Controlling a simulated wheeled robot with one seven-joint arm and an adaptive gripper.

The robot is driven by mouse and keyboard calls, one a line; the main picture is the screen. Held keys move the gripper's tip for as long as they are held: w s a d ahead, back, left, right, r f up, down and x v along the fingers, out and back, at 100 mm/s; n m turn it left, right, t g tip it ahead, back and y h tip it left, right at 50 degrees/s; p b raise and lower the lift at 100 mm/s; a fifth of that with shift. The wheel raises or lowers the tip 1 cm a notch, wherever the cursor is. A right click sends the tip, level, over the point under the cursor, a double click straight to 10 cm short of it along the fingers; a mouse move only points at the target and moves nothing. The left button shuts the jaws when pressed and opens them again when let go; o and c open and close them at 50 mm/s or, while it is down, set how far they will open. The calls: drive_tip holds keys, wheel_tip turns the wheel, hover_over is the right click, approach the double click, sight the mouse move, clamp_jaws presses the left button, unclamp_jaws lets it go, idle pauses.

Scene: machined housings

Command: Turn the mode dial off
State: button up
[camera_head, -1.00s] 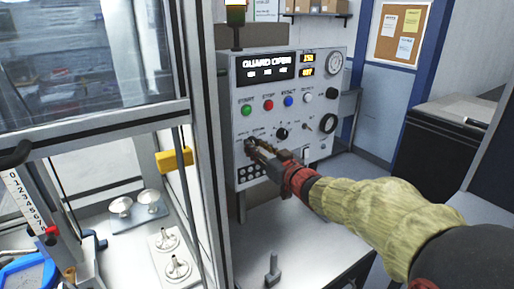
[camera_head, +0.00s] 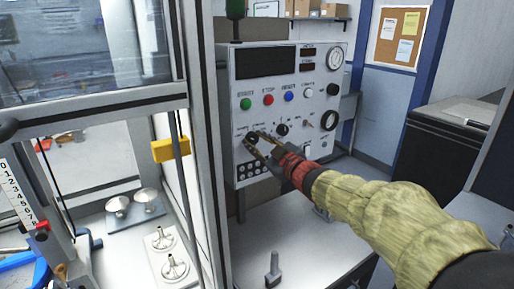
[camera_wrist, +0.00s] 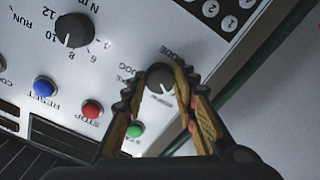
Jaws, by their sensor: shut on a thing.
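The mode dial is a dark round knob at the lower left of the white control panel (camera_head: 305,75). My gripper (camera_head: 258,143) reaches it from the right and is shut on it. In the wrist view the mode dial (camera_wrist: 160,77) sits between the two fingertips of my gripper (camera_wrist: 155,82), with the lettering "MODE" and "JOG" printed beside it. The panel's display (camera_head: 266,62) is dark, and the small readouts at its right are dark too.
Green, red and blue buttons (camera_head: 268,99) sit above the dial. A larger black knob (camera_wrist: 73,30) and a keypad (camera_wrist: 225,10) are close to my fingers. A glazed enclosure frame (camera_head: 203,150) stands at the left. The table below holds a small upright grey part (camera_head: 273,270).

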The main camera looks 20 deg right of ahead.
drive_tip(key=shift+n+b, duration=0.55)
drive_tip(key=shift+n, duration=0.55)
drive_tip(key=o, duration=1.2)
drive_tip(key=shift+c, duration=0.2)
drive_tip(key=shift+s, duration=0.1)
drive_tip(key=v, duration=1.2)
